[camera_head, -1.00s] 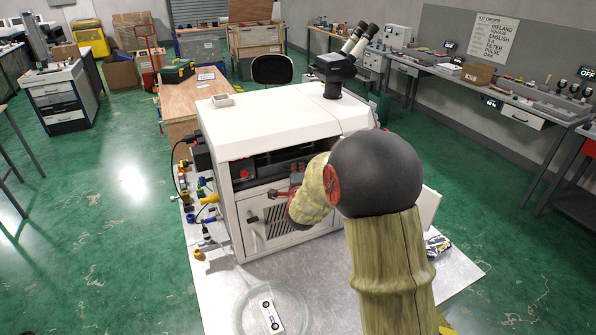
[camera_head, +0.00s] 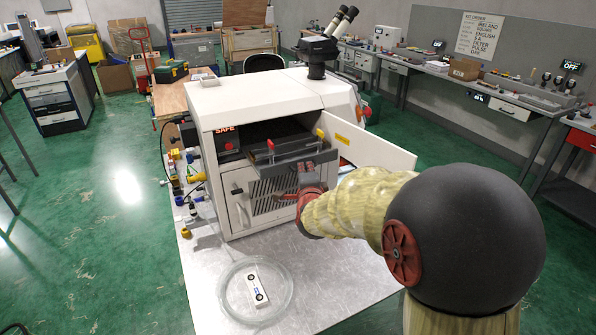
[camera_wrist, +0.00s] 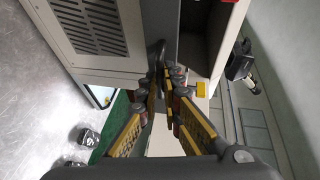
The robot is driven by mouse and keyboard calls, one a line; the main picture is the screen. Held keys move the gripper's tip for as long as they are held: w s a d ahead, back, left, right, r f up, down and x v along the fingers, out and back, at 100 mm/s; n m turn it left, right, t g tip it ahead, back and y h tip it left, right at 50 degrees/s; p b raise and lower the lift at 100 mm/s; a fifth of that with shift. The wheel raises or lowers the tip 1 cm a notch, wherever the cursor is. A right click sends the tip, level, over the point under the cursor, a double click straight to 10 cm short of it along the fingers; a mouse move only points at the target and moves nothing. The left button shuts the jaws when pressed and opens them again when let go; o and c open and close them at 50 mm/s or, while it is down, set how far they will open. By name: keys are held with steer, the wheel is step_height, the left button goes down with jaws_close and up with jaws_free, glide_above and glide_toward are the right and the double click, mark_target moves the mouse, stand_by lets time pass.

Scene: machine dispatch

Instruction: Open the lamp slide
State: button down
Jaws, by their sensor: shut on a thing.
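The white machine (camera_head: 225,105) stands on the metal-topped table, its upper front bay open. A dark grey lamp slide (camera_head: 285,152) juts out of this bay, with a red tab and a yellow tab on top. My gripper (camera_head: 310,187) is in front of the slide, just below its front edge. In the wrist view my gripper (camera_wrist: 165,75) has its fingers closed together on a dark bar (camera_wrist: 157,52), which looks like the slide's handle. My wrist partly hides the grip in the head view.
A white door (camera_head: 370,148) stands open at the bay's right. A vented lower panel (camera_head: 275,200) is below the slide. A round clear dish (camera_head: 232,312) holding a white piece (camera_head: 257,284) lies on the table in front. A sign at the bay's left reads SAFE.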

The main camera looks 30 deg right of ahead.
steer(key=s+b, duration=0.2)
steer(key=s, duration=0.4)
steer(key=shift+s+f, duration=0.15)
steer(key=shift+s, duration=0.1)
steer(key=c, duration=2.2)
jaws_free()
steer(key=shift+w, duration=0.1)
steer(key=shift+c, duration=0.2)
steer(key=v, duration=1.2)
